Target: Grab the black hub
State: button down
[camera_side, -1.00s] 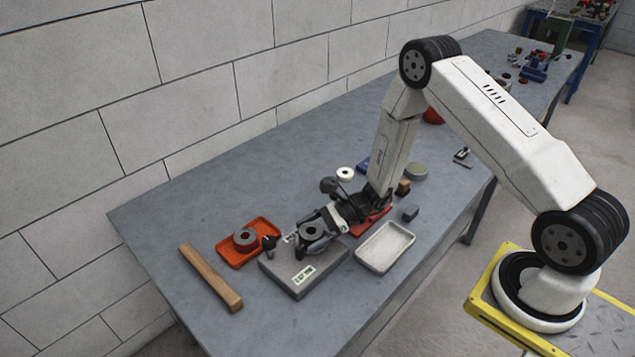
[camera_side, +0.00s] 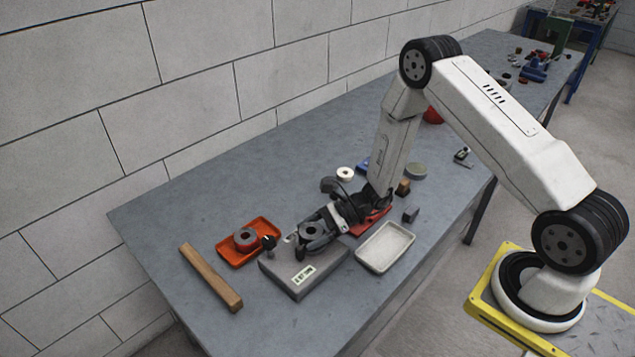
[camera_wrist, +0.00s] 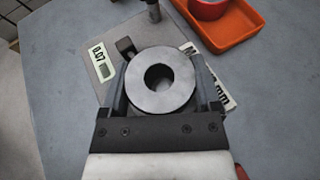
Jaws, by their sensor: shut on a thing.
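The hub is a round, dark ring with a centre hole; it looks grey in the wrist view (camera_wrist: 160,82) and darker in the side view (camera_side: 312,231). My gripper (camera_side: 316,238) is shut on the hub, with one finger on either side of it in the wrist view (camera_wrist: 160,90). The hub is at the grey block with number labels (camera_side: 305,272), over its top face. I cannot tell whether the hub still touches the block.
A wooden bar (camera_side: 210,278) is further left. A white tray (camera_side: 385,262) lies to the right.

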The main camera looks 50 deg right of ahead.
jog(key=shift+r, duration=0.15)
jog(key=shift+r, duration=1.05)
jog(key=s+d+r, duration=0.1)
jog(key=s+r, duration=0.9)
jog(key=s, duration=0.4)
jog(key=shift+d+r, duration=0.15)
jog(key=shift+r, duration=0.15)
